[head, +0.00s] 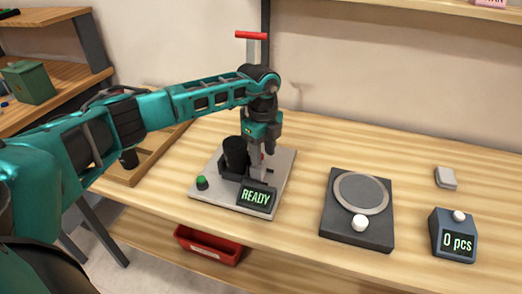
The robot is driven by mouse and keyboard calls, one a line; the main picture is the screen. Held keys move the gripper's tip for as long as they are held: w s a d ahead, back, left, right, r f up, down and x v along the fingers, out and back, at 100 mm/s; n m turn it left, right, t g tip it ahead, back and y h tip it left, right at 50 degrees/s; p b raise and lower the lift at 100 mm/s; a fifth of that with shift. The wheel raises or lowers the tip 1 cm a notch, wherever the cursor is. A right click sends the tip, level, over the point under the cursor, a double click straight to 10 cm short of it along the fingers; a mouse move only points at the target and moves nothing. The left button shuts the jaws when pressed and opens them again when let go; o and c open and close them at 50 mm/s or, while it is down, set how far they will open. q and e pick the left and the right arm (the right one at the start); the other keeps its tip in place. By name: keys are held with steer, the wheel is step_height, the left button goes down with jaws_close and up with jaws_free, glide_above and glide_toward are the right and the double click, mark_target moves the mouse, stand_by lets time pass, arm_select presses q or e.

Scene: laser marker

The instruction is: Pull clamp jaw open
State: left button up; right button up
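The laser marker stands on the table with a light grey base plate (221,203). A green button (202,181) sits at its left and a lit READY display (256,198) at its front. A black cylinder (236,152) stands upright in a dark holder on the plate. A grey upright piece (257,168), possibly the clamp jaw, is just right of the cylinder. My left gripper (263,150) points down close over this piece, beside the cylinder. Its fingertips are small and partly hidden, so grip and contact are unclear. My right gripper is out of view.
A red handle (251,35) tops a post behind my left arm. A dark scale (340,222) with a round plate and a counter reading 0 pcs (456,232) stand right. A wooden tray (145,172) is left; a red bin (207,247) sits below the table's front edge.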

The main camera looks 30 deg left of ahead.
arm_select(q)
steer(key=shift+o, duration=0.4)
steer(key=shift+a, duration=0.2)
steer(key=shift+r, duration=0.1)
step_height(320, 180, up, 13)
stand_by(0.4)
